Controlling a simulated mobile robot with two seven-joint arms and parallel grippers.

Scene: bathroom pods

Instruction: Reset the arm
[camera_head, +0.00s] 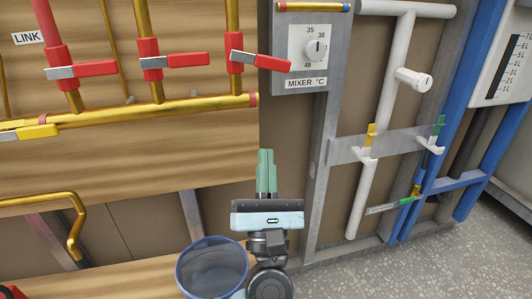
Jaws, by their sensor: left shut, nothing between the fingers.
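My left gripper (266,172) is in the lower middle of the head view. Its two green fingers point up and are together, with nothing between them. It is in front of the wall, just left of a grey metal post (322,170), and below the mixer panel (308,50). I cannot tell whether it touches anything. My right gripper is not in view.
A round blue-rimmed container (212,268) stands close to the left of my wrist. Brass pipes (160,112) with red-handled valves (188,60) cross the wall at upper left. White pipes (372,185) and blue frame posts (428,175) stand right. Speckled floor (450,260) is open at lower right.

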